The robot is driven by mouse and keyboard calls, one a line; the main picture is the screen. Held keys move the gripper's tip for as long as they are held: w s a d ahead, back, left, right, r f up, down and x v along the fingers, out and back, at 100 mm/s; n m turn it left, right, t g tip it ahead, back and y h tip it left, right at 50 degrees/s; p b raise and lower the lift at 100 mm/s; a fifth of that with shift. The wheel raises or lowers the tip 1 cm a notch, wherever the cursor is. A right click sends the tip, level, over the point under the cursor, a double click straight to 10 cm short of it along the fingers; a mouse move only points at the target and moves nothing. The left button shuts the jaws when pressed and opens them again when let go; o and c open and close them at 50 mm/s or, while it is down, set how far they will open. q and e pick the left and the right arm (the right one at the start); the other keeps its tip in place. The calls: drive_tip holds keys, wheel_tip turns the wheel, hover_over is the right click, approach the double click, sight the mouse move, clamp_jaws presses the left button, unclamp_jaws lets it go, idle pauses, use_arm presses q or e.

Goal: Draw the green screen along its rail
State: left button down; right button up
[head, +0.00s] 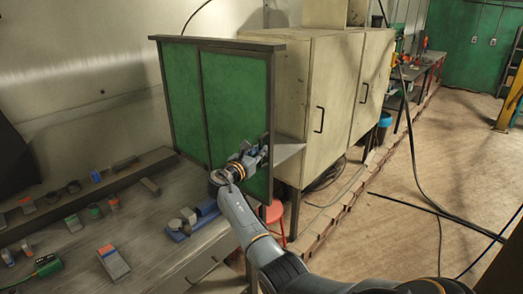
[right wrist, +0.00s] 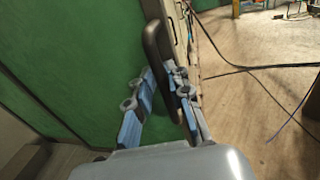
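The green screen (head: 235,100) stands upright beside the workbench in the head view. It shows two green panels in a dark frame and also fills the left of the right wrist view (right wrist: 75,60). A dark rail (head: 215,42) runs along its top. My right gripper (head: 256,156) is at the screen's lower right edge. In the right wrist view its fingers (right wrist: 161,75) are apart, either side of a dark upright handle (right wrist: 154,42). Green shows between the left finger and the handle; contact cannot be told. My left gripper is not in view.
A workbench (head: 150,240) with several small blocks and tools lies left of my arm. Beige cabinets (head: 335,75) stand behind the screen. A red stool (head: 272,212) is partly hidden by my arm. Black cables (head: 418,170) lie on the otherwise open floor at right.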

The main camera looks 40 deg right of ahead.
drive_tip(key=shift+o, duration=0.7)
drive_tip(key=shift+w+a+r, duration=0.1)
drive_tip(key=shift+r, duration=0.05)
drive_tip(key=v, duration=1.2)
